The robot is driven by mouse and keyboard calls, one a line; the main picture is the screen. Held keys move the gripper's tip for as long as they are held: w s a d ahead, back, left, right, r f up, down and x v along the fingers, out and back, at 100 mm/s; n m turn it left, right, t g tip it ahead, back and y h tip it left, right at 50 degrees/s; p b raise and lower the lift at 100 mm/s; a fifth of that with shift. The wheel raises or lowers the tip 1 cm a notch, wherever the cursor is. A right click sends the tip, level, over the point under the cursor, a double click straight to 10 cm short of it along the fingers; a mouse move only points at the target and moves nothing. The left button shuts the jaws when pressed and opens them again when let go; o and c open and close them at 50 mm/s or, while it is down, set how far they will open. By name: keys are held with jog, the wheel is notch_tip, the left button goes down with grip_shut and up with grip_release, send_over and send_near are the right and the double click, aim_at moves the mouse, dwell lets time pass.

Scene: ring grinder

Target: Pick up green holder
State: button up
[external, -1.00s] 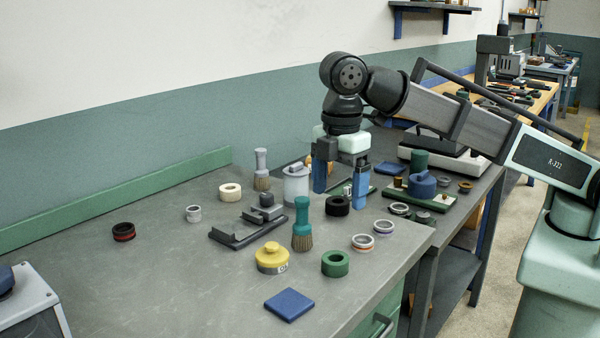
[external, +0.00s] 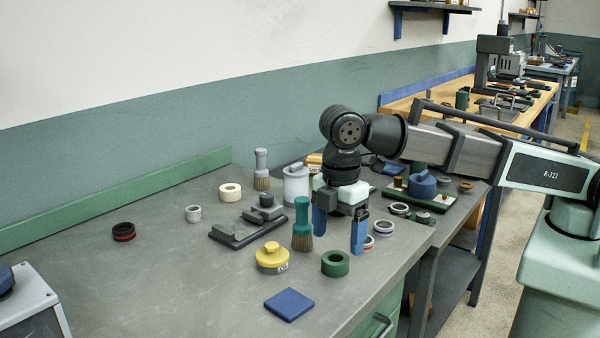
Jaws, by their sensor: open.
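A green ring-shaped holder (external: 335,263) with a dark central hole lies flat near the front edge of the grey bench. My gripper (external: 339,243) has two blue fingers pointing down. It is open and empty, with its fingers spread above and just behind the green ring, apart from it. Further back right, a long green base (external: 437,203) carries a blue knobbed part (external: 423,184) and small pieces.
A teal-handled brush (external: 302,225) stands close left of my gripper, with a yellow knobbed part (external: 272,258) nearby. Small rings (external: 383,228) lie to the right. A blue square pad (external: 289,304) lies in front.

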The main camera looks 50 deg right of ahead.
aim_at(336, 257)
jog(key=shift+a+f, duration=0.15)
jog(key=shift+f, duration=2.3)
jog(key=shift+c, duration=0.5)
jog(key=c, duration=1.1)
